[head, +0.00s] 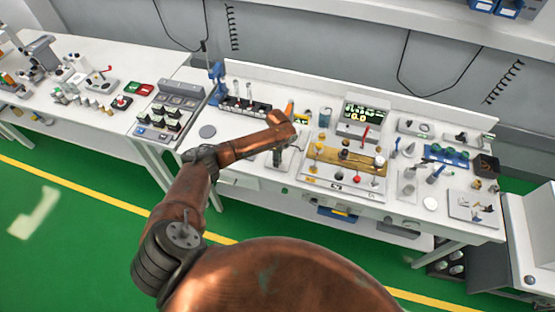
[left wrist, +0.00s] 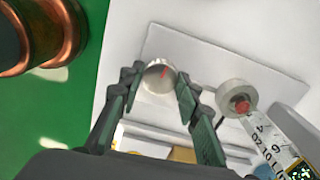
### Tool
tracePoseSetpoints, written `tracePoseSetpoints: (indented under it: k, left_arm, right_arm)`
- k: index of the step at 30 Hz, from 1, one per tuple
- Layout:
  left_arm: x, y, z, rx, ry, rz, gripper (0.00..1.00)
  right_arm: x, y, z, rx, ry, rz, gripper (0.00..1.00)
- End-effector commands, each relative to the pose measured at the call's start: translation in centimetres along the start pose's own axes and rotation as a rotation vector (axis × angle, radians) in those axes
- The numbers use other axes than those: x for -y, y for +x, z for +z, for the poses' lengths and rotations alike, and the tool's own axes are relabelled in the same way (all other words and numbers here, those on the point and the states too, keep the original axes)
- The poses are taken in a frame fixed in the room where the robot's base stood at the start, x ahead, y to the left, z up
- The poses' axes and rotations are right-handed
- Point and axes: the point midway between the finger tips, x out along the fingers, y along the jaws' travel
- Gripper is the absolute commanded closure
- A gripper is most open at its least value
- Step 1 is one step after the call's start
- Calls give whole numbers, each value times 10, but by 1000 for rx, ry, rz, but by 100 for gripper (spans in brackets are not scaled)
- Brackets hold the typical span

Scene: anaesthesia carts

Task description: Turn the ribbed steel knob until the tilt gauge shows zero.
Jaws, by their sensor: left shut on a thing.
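A round steel knob (left wrist: 157,76) with a red line on its face sits on a pale plate (left wrist: 215,62) in the left wrist view. My left gripper (left wrist: 156,88) has its two dark green-padded fingers on either side of this knob and is shut on it. The ribs are too small to make out. In the head view my left gripper (head: 279,156) is small and dark at the bench's front, and the knob is hidden there. My right gripper is not in view.
A second round steel part (left wrist: 237,96) with a red centre and a numbered strip (left wrist: 272,140) lie close right of my fingers. A brass-coloured plate (head: 345,158) with several small parts is right of my gripper. The green floor (head: 60,200) in front is clear.

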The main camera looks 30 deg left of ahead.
Motion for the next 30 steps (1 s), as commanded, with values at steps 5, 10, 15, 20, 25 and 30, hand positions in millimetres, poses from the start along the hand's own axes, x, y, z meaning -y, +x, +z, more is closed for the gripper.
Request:
tracePoseSetpoints:
  k: [5,10,15,20,25,30]
  left_arm:
    - [0,1,1,2,156,0,93]
    - [0,0,1,2,284,0,93]
    - [0,0,1,2,379,0,93]
    - [1,0,1,2,437,-1,93]
    - [1,0,1,1,467,-1,93]
    - [1,-1,1,1,476,-1,93]
  right_arm:
    - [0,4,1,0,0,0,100]
    - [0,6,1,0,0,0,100]
    - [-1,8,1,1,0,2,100]
    - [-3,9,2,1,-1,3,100]
    - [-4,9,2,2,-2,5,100]
    - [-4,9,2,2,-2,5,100]
